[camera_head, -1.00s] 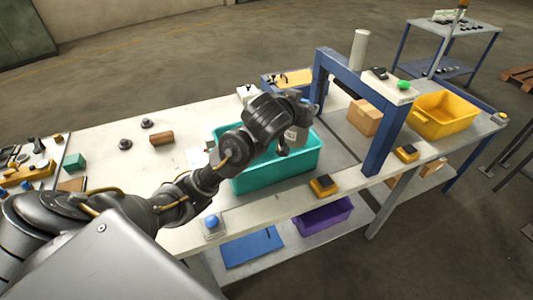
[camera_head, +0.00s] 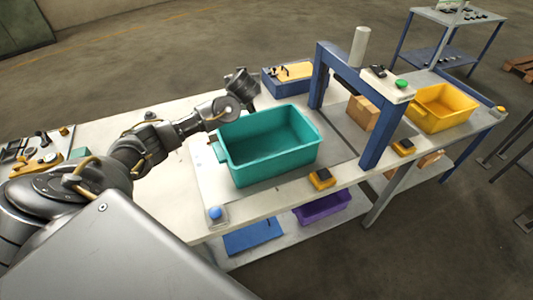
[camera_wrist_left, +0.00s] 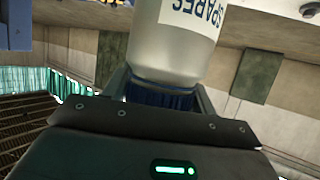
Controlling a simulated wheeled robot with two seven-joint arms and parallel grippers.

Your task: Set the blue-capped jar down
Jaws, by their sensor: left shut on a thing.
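The blue-capped jar (camera_wrist_left: 185,45) shows in the left wrist view as a pale, silvery body with a white label reading "SPARES". Its dark blue cap (camera_wrist_left: 162,96) sits between the two fingers of my left gripper (camera_wrist_left: 163,92), which is shut on it. The jar's far end runs out of the picture. In the head view my left wrist is just behind the left back corner of the teal bin (camera_head: 250,172). The fingers and jar cannot be made out there, so their height above the table is unclear. My right gripper is not in view.
The teal bin looks empty. A blue box with a yellow top (camera_head: 291,76) stands behind it, and a blue frame (camera_head: 384,130) to its right. A yellow bin (camera_head: 440,110) and cardboard box (camera_head: 362,113) are further right. The white tabletop (camera_head: 100,140) has free room at the left.

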